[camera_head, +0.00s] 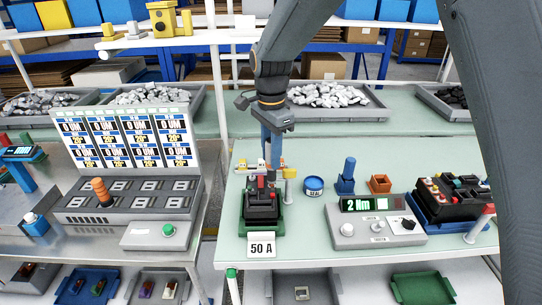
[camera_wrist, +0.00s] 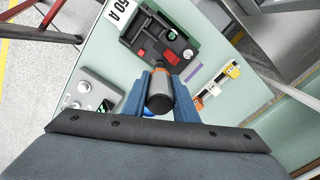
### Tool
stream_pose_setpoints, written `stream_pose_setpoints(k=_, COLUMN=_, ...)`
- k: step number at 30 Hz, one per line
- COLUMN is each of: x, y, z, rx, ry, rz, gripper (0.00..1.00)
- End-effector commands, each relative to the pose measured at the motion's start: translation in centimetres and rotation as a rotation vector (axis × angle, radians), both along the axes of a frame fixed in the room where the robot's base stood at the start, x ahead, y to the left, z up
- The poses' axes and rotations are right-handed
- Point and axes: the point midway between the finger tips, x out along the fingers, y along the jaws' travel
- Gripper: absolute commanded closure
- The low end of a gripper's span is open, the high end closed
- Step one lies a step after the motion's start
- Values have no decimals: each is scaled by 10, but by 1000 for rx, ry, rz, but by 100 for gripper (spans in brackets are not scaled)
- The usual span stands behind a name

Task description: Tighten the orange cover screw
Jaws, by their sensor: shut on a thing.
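A dark breaker (camera_head: 262,206) sits in a green fixture (camera_head: 250,229) behind a "50 A" label (camera_head: 262,245). My gripper (camera_head: 272,160) is above its back edge, pointing down. In the wrist view, my blue fingers are shut on a dark grey cylindrical tool with an orange band (camera_wrist: 159,92), likely a screwdriver. The breaker (camera_wrist: 150,38) lies just beyond the tool there, with red parts on it. The tool's tip is hidden, so I cannot tell whether it touches the breaker. I cannot make out the orange cover screw.
A control box reading "2 Nm" (camera_head: 376,220) stands right of the fixture. A blue round tin (camera_head: 314,186), a blue holder (camera_head: 346,178) and an orange box (camera_head: 380,184) stand behind. A bank of meters (camera_head: 125,140) is left. Bare green table lies in front of the control box.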

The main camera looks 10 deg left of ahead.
Motion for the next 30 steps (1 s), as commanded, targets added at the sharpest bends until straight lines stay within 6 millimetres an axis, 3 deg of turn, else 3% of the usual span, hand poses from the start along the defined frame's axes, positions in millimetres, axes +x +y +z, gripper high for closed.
stream_pose_setpoints(k=22, x=0, y=0, z=42, rx=1, ry=-1, rz=0, gripper=96)
stream_pose_setpoints(k=30, x=0, y=0, z=45, rx=0, ry=0, rz=0, gripper=96)
